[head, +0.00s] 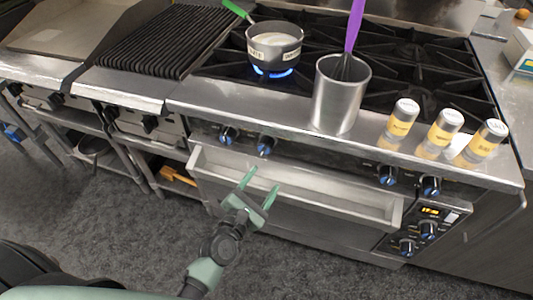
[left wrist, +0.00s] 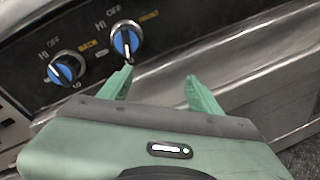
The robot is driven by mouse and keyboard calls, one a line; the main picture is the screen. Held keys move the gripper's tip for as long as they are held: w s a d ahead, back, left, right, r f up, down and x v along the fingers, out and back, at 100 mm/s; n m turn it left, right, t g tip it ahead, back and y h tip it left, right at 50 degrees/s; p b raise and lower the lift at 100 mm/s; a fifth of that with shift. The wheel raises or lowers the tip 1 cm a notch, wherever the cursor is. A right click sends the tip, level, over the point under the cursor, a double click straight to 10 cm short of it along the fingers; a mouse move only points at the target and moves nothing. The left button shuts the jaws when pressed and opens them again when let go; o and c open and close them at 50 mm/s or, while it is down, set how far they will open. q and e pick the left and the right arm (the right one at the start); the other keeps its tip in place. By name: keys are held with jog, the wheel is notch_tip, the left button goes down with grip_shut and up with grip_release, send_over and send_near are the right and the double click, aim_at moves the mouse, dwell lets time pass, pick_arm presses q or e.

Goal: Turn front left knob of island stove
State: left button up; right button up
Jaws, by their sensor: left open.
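The island stove (head: 190,95) has a row of black knobs with blue faces along its front. At its left end are two knobs, the left one (head: 228,135) and the right one (head: 266,144). In the left wrist view the right knob is marked FRONT (left wrist: 126,41) and the left one BACK (left wrist: 64,72). The front knob's white mark stands nearly upright; the back knob's is tilted. My left gripper (head: 261,183) is open and empty, below and in front of the front knob, apart from it. In the left wrist view its fingers (left wrist: 159,75) lie below and right of that knob. My right gripper is not in view.
A pot (head: 274,45) sits over a lit blue flame. A metal canister (head: 341,95) with a purple-handled whisk and three yellow-labelled shakers (head: 440,130) stand along the front edge.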

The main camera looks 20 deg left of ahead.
aim_at(263, 151)
pick_arm(q)
jog(key=r+n, duration=0.1)
jog(key=n, duration=0.1)
jog(key=w+a+r+n+t+y, duration=0.1)
jog(key=r+n, duration=0.1)
jog(key=w+a+r+n+t+y, duration=0.1)
jog(key=n, duration=0.1)
jog(key=shift+w+a+r+n+b, duration=0.1)
jog(key=shift+r+n+b, duration=0.2)
jog(key=shift+n+b, duration=0.1)
jog(key=w, duration=0.7)
jog(key=shift+w+f+p, duration=0.15)
jog(key=shift+p, duration=0.25)
jog(key=c, duration=1.4)
